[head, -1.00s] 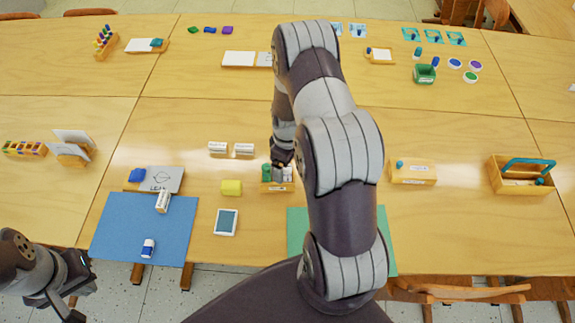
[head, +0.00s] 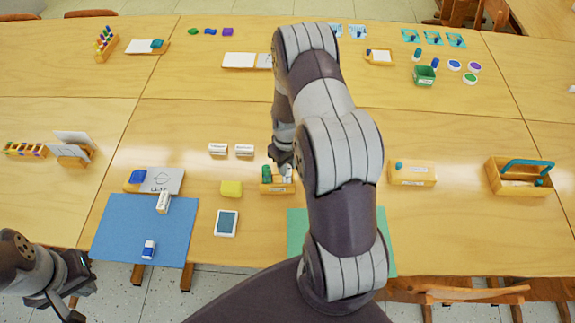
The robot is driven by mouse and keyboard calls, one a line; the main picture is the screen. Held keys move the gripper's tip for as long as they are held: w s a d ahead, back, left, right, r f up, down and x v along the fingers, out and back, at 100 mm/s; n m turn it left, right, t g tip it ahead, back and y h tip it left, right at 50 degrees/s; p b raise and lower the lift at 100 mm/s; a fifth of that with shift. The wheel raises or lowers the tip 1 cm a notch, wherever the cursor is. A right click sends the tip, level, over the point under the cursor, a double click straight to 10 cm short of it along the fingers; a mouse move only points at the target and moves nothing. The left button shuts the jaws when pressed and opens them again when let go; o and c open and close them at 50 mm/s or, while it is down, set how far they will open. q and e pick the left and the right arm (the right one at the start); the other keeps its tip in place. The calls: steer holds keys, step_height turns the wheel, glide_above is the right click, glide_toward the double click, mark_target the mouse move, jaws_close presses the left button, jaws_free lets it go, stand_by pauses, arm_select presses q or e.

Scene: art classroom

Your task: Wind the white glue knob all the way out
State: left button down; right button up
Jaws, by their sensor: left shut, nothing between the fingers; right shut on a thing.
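A small wooden box (head: 278,188) stands near the middle of the table, holding a green-topped item (head: 266,173) on its left. Whitish and grey parts (head: 288,175) show on its right; they look like the white glue and its knob. My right gripper (head: 281,165) reaches down over this box from behind my arm, its fingers small and partly hidden. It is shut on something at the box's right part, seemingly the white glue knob. My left gripper (head: 78,312) is shut and empty at the lower left, off the table's front edge.
Two white blocks (head: 231,149) lie behind the box, with a yellow sponge (head: 231,188) to its left. A blue mat (head: 150,229) and green mat (head: 297,236) lie in front. My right arm hides much of the middle. A wooden box (head: 412,175) and handled caddy (head: 520,179) stand at right.

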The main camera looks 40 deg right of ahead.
steer(key=m, duration=0.4)
steer(key=shift+r+m, duration=0.1)
steer(key=shift+m, duration=0.3)
steer(key=m, duration=0.2)
steer(key=shift+m, duration=0.3)
steer(key=o, duration=1.5)
steer(key=n+p, duration=0.1)
steer(key=n, duration=1)
